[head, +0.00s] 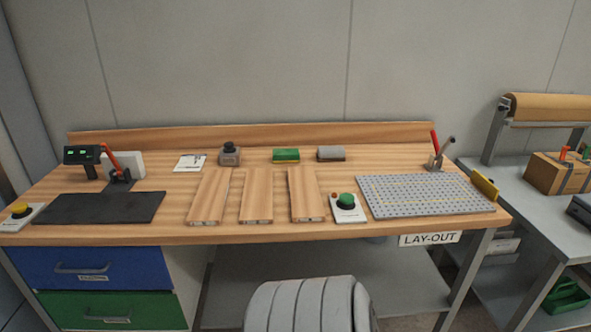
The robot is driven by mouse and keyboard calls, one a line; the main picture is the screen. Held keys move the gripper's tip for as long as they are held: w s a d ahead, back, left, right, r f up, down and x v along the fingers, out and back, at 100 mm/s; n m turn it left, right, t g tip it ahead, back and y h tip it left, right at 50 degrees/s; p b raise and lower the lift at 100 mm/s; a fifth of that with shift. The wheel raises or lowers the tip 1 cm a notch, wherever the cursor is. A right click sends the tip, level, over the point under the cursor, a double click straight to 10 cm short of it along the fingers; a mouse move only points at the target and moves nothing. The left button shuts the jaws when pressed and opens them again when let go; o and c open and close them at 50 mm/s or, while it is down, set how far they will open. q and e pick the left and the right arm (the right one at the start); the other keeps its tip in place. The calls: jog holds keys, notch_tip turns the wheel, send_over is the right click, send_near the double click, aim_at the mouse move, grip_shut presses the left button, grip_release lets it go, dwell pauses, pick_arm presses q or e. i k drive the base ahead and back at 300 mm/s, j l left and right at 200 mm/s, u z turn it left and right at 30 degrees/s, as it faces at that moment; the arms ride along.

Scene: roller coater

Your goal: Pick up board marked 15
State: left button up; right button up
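Three light wooden boards lie flat side by side near the middle of the bench: a left board (211,195), a middle board (257,195) and a right board (305,193). Each has small marks on its near end face. The marks are too small to read, so I cannot tell which board is marked 15. Clear gaps separate the boards. Neither my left gripper nor my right gripper is in view.
A green block (286,155), a grey block (331,153) and a small pot (229,155) stand behind the boards.

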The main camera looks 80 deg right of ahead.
aim_at(257, 206)
jog(key=z, duration=2.35)
